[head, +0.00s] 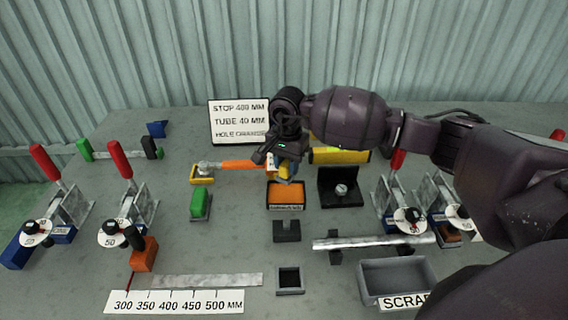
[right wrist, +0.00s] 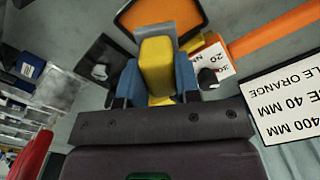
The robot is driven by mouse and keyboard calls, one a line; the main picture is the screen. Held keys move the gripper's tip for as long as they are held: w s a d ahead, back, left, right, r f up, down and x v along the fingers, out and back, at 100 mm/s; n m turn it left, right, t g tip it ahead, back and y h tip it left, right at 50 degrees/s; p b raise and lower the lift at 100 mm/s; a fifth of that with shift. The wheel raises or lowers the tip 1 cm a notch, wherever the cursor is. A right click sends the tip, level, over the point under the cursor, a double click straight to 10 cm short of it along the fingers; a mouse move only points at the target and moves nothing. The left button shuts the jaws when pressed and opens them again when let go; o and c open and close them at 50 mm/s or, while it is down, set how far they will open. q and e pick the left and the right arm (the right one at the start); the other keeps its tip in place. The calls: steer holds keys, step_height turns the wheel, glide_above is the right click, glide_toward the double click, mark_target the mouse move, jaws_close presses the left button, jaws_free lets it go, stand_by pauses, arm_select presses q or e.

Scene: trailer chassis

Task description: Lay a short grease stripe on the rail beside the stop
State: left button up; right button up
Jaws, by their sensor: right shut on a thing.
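My right gripper (head: 287,172) is shut on a yellow block-like tool, seen between blue fingers in the right wrist view (right wrist: 157,68). It is above the orange-topped, dark-rimmed box (head: 286,194); I cannot tell whether the tool touches it. The orange surface also shows beyond the tool in the right wrist view (right wrist: 165,14). A grey metal strip (head: 205,280), seemingly the rail, lies at the front left behind a scale marked 300 to 500 mm (head: 175,303). An orange block (head: 143,254), possibly the stop, stands near the strip's left end. My left gripper is not in view.
A sign (head: 238,122) reads stop 400 mm, tube 40 mm, hole orange. Red-handled clamps with dials (head: 117,230) stand left and right. A metal tube (head: 375,243) rests on supports behind a grey scrap bin (head: 398,280). A green block (head: 200,204) stands left of the orange-topped box.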

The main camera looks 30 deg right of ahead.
mark_target(286, 176)
steer(key=shift+a+f, duration=0.1)
steer(key=shift+f, duration=0.8)
steer(key=shift+f+b, duration=0.55)
steer(key=shift+f, duration=1)
steer(key=shift+f+b, duration=0.45)
steer(key=shift+f, duration=0.1)
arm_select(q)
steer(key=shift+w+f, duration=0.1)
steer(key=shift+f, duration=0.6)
arm_select(e)
steer(key=shift+w, duration=0.1)
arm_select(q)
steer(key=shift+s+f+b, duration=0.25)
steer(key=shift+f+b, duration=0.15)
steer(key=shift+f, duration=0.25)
arm_select(e)
steer(key=shift+f, duration=0.6)
steer(key=shift+r, duration=0.15)
steer(key=shift+r+p, duration=1.25)
steer(key=shift+r, duration=2.2)
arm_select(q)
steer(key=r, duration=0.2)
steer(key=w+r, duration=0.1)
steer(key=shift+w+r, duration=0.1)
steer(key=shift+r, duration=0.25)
